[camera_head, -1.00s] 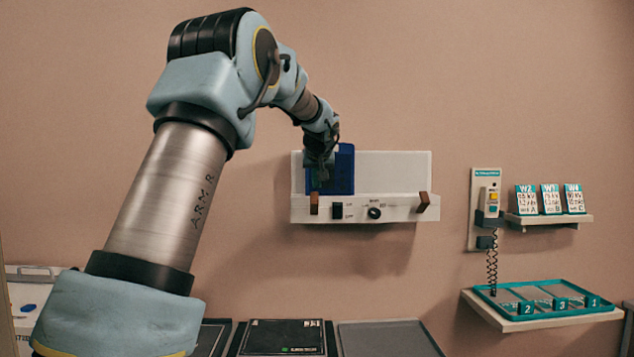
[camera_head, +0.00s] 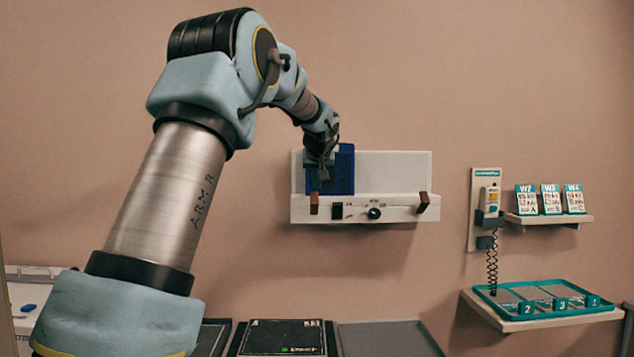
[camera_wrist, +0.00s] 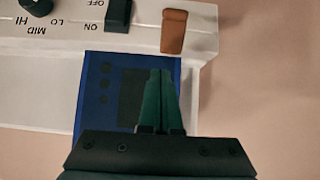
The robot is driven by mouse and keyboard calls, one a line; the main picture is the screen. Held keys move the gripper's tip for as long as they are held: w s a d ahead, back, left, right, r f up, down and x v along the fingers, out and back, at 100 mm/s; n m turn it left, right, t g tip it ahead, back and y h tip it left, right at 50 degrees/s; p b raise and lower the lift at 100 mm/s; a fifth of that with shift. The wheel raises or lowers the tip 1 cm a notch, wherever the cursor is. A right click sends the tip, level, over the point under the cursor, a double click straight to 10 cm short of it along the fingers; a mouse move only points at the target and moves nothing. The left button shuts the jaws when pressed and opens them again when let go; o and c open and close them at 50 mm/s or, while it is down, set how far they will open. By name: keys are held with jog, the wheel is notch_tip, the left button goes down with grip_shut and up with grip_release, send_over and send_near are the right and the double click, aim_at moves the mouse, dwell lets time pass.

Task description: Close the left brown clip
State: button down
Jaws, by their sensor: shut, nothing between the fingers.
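The left brown clip (camera_head: 314,203) is on the lower ledge of the white wall panel (camera_head: 400,170), at its left end, and stands upright. It also shows in the wrist view (camera_wrist: 174,32), at the top right of centre. The right brown clip (camera_head: 423,202) leans to one side. A dark blue plate (camera_head: 345,170) stands against the panel behind the left clip. My gripper (camera_head: 321,180) is in front of the blue plate, just above the left clip. In the wrist view its green fingers (camera_wrist: 158,90) are together and empty, apart from the clip.
The panel ledge carries a dark switch (camera_head: 337,211) and a round knob (camera_head: 374,213) between the clips. To the right are a handset (camera_head: 490,200), a card shelf (camera_head: 550,219) and a teal tray (camera_head: 520,317).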

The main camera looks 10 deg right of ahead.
jog(key=shift+s+f, duration=0.1)
jog(key=shift+s+a+f+b, duration=0.1)
jog(key=shift+s+f+b, duration=0.25)
jog(key=shift+s+b, duration=0.45)
jog(key=shift+w, duration=0.2)
jog(key=shift+r, duration=0.15)
